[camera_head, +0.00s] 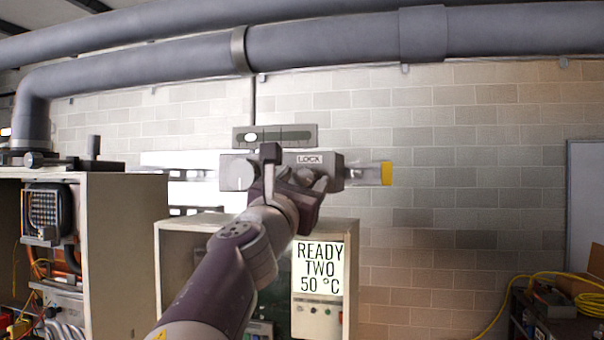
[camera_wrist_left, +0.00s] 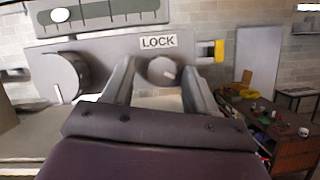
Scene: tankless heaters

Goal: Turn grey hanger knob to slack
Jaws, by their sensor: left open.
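A grey hanger unit hangs below the pipes, with a plate lettered LOCK (camera_wrist_left: 158,41). It carries two round grey knobs: a larger left knob (camera_wrist_left: 60,77) and a smaller right knob (camera_wrist_left: 162,70) with a pale pointer line slanting to the lower right. I cannot tell which is the hanger knob; no slack marking is legible. My left gripper (camera_head: 293,172) is open in front of the unit. In the wrist view its fingers stand either side of the smaller knob, with gaps showing; contact is not visible. In the head view the gripper partly hides this knob. My right gripper is not in view.
A dark gauge strip (camera_head: 275,136) with a white oval at its left end sits above the unit. A yellow cap (camera_head: 387,173) ends it at right. Below is a cabinet with a READY TWO sign (camera_head: 319,268). An open cabinet (camera_head: 120,215) stands left. Thick pipes (camera_head: 330,45) run overhead.

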